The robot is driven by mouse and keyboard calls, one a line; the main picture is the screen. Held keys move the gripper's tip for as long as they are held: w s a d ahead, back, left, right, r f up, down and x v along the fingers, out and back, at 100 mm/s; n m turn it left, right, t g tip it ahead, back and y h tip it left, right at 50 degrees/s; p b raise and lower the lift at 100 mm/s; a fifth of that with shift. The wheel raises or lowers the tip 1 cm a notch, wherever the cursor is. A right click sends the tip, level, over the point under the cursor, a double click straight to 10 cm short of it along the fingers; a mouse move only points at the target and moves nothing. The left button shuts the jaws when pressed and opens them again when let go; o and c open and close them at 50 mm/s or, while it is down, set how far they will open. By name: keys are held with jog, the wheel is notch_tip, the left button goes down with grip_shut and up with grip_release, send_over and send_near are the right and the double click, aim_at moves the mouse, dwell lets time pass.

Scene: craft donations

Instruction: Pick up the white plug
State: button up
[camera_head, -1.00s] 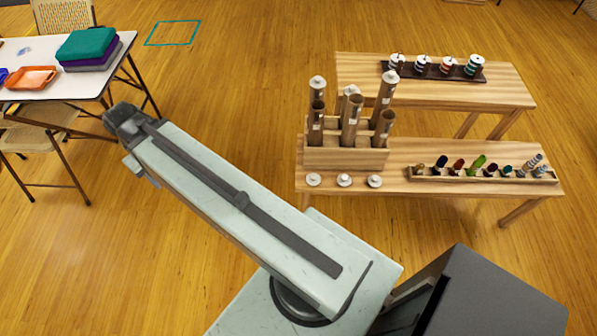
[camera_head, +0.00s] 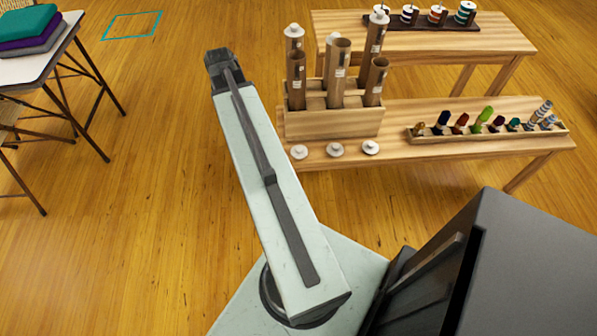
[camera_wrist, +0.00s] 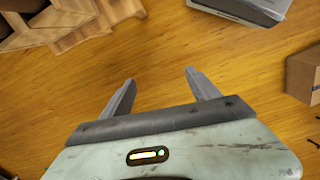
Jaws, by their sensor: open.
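Three white plugs lie in a row on the front edge of the near wooden table: a left plug (camera_head: 299,152), a middle plug (camera_head: 335,150) and a right plug (camera_head: 371,147). Cardboard tubes stand upright in a wooden holder (camera_head: 330,124) just behind them, and some tubes have white plugs in their tops. In the wrist view my gripper (camera_wrist: 155,85) is open and empty over bare floor, with both fingers apart. In the head view my arm points up and away, left of the plugs; the fingers cannot be made out there. No plug shows in the wrist view.
A dark tray of spools (camera_head: 436,20) stands on the far table (camera_head: 340,22). A white table (camera_head: 30,68) with folded cloths is at left. Floor between is clear.

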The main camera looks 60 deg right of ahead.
jog(key=s+d+f+n+b, duration=0.2)
jog(key=s+d+f+b, duration=0.55)
jog(key=d+f, duration=0.3)
jog(key=n+b, duration=0.1)
jog(key=b, duration=0.2)
send_over(300, 148)
jog(key=w, duration=0.1)
jog(key=f, duration=0.3)
jog(key=shift+a+f, duration=0.35)
jog(key=shift+a, duration=0.05)
jog(key=shift+s+d, duration=0.1)
jog(key=shift+s, duration=0.15)
notch_tip(300, 148, down, 3)
jog(key=shift+r+b, duration=0.15)
jog(key=shift+b, duration=1.05)
jog(key=f+b, duration=0.5)
jog(key=shift+s+d, duration=0.2)
jog(key=shift+d, duration=0.15)
jog(key=shift+r, duration=0.1)
jog(key=c, duration=1.1)
